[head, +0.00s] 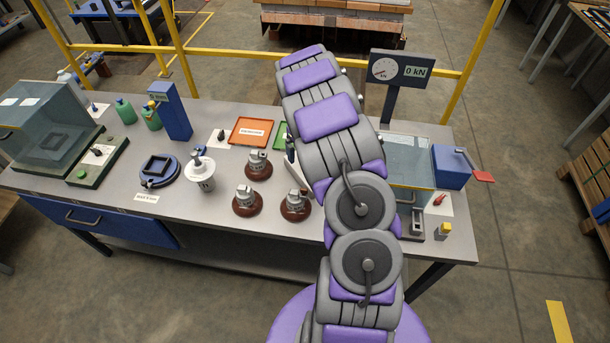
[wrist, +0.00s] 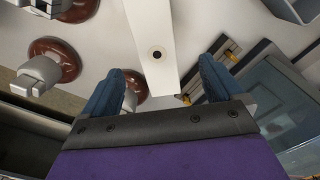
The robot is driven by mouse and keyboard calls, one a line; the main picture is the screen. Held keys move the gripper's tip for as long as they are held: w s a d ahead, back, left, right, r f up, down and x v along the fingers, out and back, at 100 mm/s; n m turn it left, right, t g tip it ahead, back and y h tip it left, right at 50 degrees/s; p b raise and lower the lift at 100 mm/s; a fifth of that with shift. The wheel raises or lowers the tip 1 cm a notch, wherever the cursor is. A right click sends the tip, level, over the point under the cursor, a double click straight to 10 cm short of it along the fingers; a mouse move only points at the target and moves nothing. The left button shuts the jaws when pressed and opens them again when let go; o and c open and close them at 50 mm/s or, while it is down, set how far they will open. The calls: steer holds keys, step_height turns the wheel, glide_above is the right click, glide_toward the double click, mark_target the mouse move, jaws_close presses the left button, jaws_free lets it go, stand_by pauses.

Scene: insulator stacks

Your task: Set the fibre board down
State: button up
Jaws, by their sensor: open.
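My gripper (wrist: 163,82) is open in the wrist view, its two blue fingers spread wide apart. A long pale strip with a dark round spot (wrist: 152,28) shows between and beyond the fingers. I cannot tell whether this strip is the fibre board, or whether it touches either finger. In the head view my arm hides the gripper and the bench around it. Insulator pieces with brown discs (head: 246,202) and grey metal tops stand left of my arm; one also shows at the left in the wrist view (wrist: 60,62).
The grey bench (head: 110,190) holds a white insulator piece (head: 200,172), a blue ring (head: 158,172), an orange tray (head: 250,131) and a glass-sided case (head: 40,125). A gauge reading 0 kN (head: 401,69) stands behind my arm. The bench's front left is fairly clear.

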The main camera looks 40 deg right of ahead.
steer(key=f, duration=0.4)
steer(key=shift+a+f+b, duration=0.25)
steer(key=shift+b, duration=0.15)
steer(key=shift+f+b, duration=0.85)
steer(key=shift+f, duration=1.95)
steer(key=shift+r, duration=0.1)
steer(key=c, duration=1.3)
